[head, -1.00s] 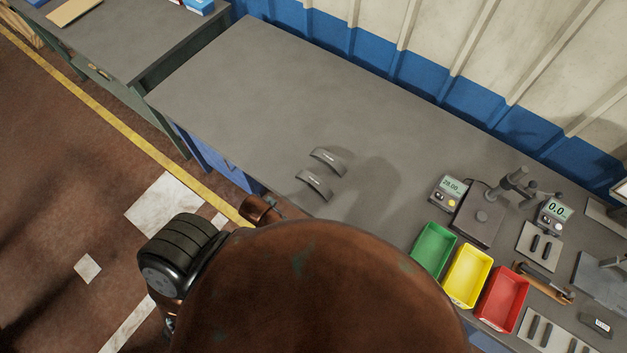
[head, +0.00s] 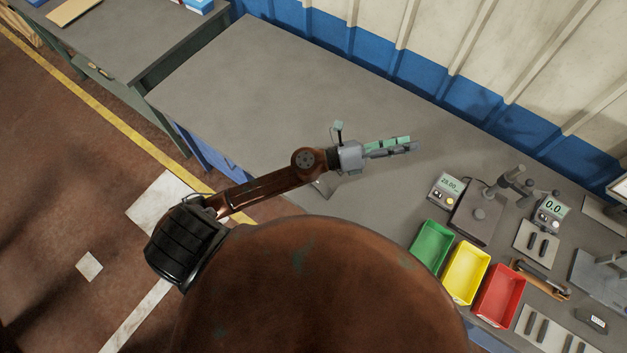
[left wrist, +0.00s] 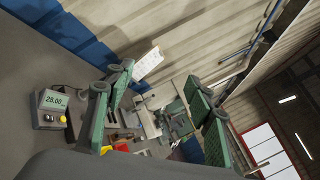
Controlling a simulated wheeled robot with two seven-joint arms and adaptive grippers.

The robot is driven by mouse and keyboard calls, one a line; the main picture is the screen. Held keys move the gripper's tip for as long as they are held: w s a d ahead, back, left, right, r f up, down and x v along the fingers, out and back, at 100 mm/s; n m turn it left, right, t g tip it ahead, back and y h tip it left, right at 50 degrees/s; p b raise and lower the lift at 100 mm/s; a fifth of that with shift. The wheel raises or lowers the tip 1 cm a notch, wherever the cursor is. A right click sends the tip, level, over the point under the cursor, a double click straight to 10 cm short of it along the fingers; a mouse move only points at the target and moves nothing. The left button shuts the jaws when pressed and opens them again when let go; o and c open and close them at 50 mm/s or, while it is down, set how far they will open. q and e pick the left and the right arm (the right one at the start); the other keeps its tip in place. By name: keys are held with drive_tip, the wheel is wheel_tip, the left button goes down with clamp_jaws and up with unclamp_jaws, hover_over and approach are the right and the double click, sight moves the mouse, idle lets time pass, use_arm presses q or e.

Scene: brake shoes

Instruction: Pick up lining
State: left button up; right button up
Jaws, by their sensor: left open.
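A curved grey piece (head: 325,186), which looks like a lining, lies on the workbench and is mostly hidden under my left arm. The second curved piece beside it is hidden by the arm. My left gripper (head: 412,145) is above the bench, to the right of the curved pieces, its green-padded fingers pointing right. It is open and empty. In the left wrist view its two fingers (left wrist: 158,75) are spread, with nothing between them but the distant bench and wall. My right gripper is not in view.
A green bin (head: 432,244), a yellow bin (head: 466,273) and a red bin (head: 499,295) stand at the right front. Behind them are a gauge stand (head: 481,212) and a display box (head: 445,189), also in the left wrist view (left wrist: 51,108). The bench's left half is clear.

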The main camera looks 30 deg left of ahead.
use_arm(q)
drive_tip(key=s+d+f+m+g+y, duration=0.1)
drive_tip(key=s+f+m+g, duration=0.2)
drive_tip(key=f+m, duration=0.25)
drive_tip(key=s+f+m+g+y, duration=0.2)
drive_tip(key=f+m+g, duration=0.2)
drive_tip(key=f, duration=0.2)
drive_tip(key=s+d+f+m+g+y, duration=0.1)
drive_tip(key=s+f+m+g, duration=0.2)
drive_tip(key=f+m, duration=0.25)
drive_tip(key=a+f+m+y, duration=0.1)
drive_tip(key=a+f+y, duration=0.2)
drive_tip(key=a, duration=0.5)
drive_tip(key=w+a+f+m+g+y, duration=0.1)
drive_tip(key=a+f+y, duration=0.3)
drive_tip(key=a, duration=0.4)
drive_tip(key=a+f+m+g+y, duration=0.1)
drive_tip(key=a+f+m+y, duration=0.1)
drive_tip(key=a+f, duration=0.3)
drive_tip(key=shift+w+a+y, duration=0.15)
drive_tip(key=shift+a+y, duration=0.3)
drive_tip(key=shift+a, duration=0.35)
drive_tip(key=shift+w+a+y, duration=0.1)
drive_tip(key=shift+a+y, duration=0.35)
drive_tip(key=shift+a, duration=0.35)
wheel_tip(320, 180, down, 7)
drive_tip(key=shift+w+a+f+p, duration=0.1)
drive_tip(key=shift+w+a+p, duration=0.05)
drive_tip(key=shift+p, duration=1)
drive_tip(key=shift+c, duration=0.3)
